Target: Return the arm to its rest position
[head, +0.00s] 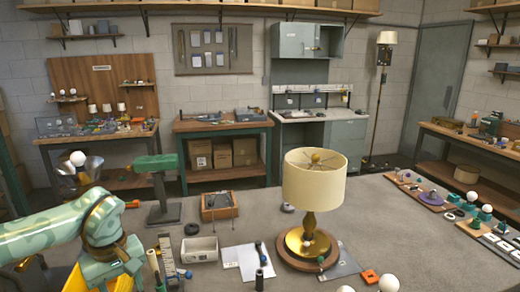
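My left arm, pale green and patterned, comes in from the left edge and bends down at a rounded joint. Its far end runs out of the bottom of the head view, and its gripper does not show. My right arm and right gripper are not in view. A lamp stands upright on the grey table (420,255). No gripper is seen touching the lamp.
A green-headed tool on a dark stand (158,185) is just beyond my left arm. A wooden tray (218,213), white box (199,251), paper sheet (241,257) and small bottle (259,280) lie left of the lamp. Bulbs and parts line the right edge. Table right of the lamp has clear room.

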